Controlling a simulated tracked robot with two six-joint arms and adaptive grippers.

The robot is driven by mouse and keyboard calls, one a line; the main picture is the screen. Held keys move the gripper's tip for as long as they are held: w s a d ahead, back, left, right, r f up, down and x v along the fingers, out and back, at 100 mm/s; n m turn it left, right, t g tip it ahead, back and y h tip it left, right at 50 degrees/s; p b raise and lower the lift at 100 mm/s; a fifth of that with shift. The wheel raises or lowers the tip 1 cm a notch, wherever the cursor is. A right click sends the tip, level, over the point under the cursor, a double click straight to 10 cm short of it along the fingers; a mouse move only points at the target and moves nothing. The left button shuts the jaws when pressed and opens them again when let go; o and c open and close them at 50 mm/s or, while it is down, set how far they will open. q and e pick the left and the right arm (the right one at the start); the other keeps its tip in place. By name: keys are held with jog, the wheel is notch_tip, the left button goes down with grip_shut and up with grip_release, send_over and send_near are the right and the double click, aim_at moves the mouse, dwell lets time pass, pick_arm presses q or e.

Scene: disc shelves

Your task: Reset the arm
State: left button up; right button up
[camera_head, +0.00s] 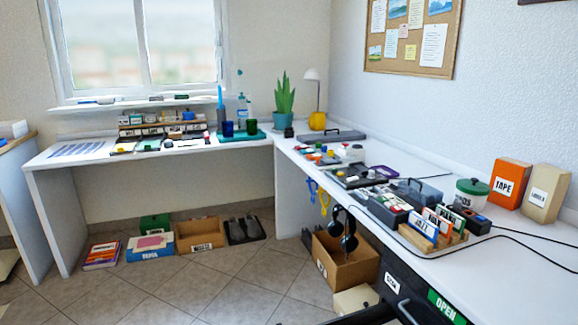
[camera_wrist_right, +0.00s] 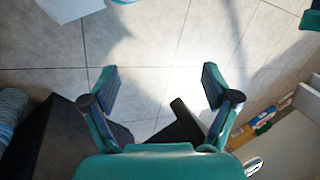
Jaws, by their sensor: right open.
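My right gripper (camera_wrist_right: 160,90) shows in the right wrist view, with its two teal and dark fingers spread apart. It is open and nothing is between the fingertips. Below it is the tiled floor (camera_wrist_right: 150,50). In the head view I cannot make out either gripper; only a dark shape shows at the bottom edge, and I cannot tell what it is. My left gripper shows in neither view.
A white L-shaped desk (camera_head: 480,250) runs along the back and right, with many items on it. A wooden card rack (camera_head: 432,240) stands near its front edge. Headphones (camera_head: 345,238) hang above a cardboard box (camera_head: 345,268). The middle floor (camera_head: 200,285) is clear.

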notch_tip(320, 180, up, 28)
jog(key=p, duration=2.9)
